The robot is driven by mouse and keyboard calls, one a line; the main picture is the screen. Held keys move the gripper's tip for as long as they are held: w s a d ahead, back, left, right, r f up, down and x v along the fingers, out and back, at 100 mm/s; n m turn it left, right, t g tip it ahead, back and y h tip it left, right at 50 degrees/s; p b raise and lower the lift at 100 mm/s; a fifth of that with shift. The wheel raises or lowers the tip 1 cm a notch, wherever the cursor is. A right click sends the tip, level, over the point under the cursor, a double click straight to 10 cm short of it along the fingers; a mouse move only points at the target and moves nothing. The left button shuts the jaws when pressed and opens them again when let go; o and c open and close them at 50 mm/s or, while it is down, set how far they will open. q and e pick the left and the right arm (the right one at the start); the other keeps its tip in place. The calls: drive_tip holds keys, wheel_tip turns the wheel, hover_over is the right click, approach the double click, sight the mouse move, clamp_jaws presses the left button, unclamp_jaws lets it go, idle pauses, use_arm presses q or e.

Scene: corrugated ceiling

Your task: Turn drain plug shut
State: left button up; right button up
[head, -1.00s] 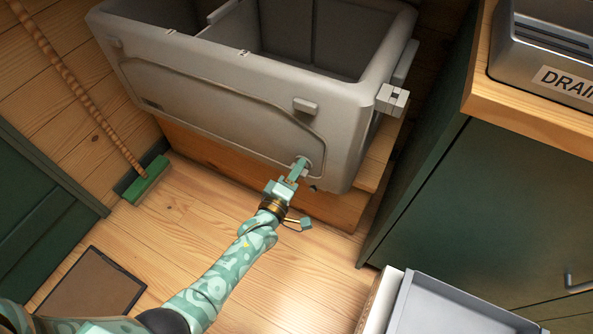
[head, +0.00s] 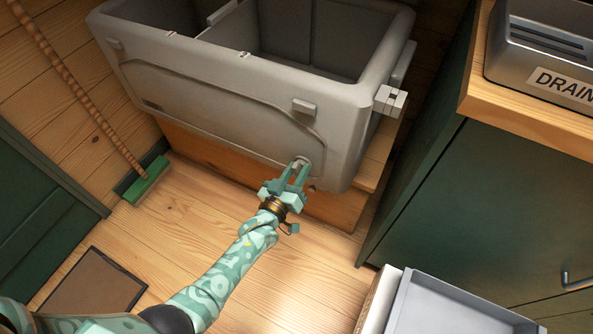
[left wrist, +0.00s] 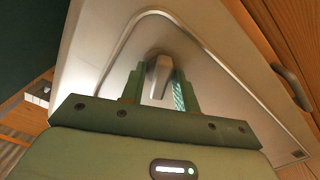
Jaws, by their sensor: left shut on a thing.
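The grey cooler-like tub (head: 225,100) stands on a wooden base, its lid open. The drain plug (head: 300,162) is a small grey piece low on its front wall, near the right corner, mostly hidden by my fingers in the head view. My left gripper (head: 299,173) is shut on the plug, one finger on each side. In the left wrist view the plug's grey grip (left wrist: 158,78) stands between the two green fingers (left wrist: 157,90). My right gripper is not in view.
A counter with a box labelled "DRAIN" (head: 543,60) stands at the right above a green cabinet (head: 480,200). A grey tray (head: 450,305) is at the lower right. A green broom (head: 147,180) leans at the left.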

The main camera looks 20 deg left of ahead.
use_arm(q)
drive_tip(key=shift+f+m, duration=0.1)
drive_tip(key=shift+m, duration=0.8)
drive_tip(key=shift+s+m, duration=0.1)
drive_tip(key=shift+m, duration=1.3)
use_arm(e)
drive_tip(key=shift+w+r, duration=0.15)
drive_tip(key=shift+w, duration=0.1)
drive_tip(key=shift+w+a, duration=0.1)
use_arm(q)
drive_tip(key=o, duration=1)
drive_tip(key=shift+c, duration=0.2)
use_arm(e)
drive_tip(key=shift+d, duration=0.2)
